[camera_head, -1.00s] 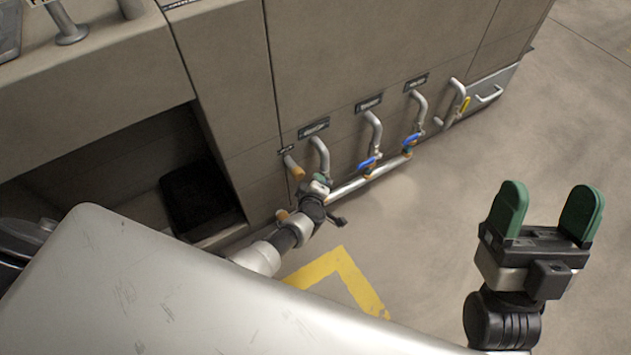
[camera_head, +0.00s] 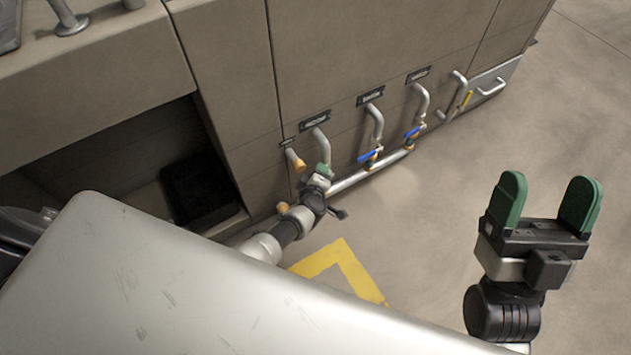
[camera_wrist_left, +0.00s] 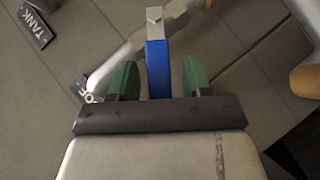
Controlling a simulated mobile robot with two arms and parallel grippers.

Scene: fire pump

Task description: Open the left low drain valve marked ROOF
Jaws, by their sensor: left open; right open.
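In the left wrist view a blue valve handle (camera_wrist_left: 158,68) stands between the two green fingers of my left gripper (camera_wrist_left: 155,82). The fingers are open, with a gap visible on each side of the handle. A metal valve body (camera_wrist_left: 168,17) sits at the handle's far end. A partly hidden label (camera_wrist_left: 88,93) beside the pipe shows the letters "OF". In the head view my left gripper (camera_head: 322,171) is at the leftmost drain pipe (camera_head: 322,143) and hides its valve. My right gripper (camera_head: 547,205) is open and empty over the floor at the right.
Two more drain pipes with blue handles (camera_head: 368,156) (camera_head: 413,132) stand to the right, joined by a low horizontal pipe (camera_head: 350,182). An orange-tipped pipe (camera_head: 296,160) is close left of my left gripper. A "TANK" label (camera_wrist_left: 35,27) shows. The floor at right is clear.

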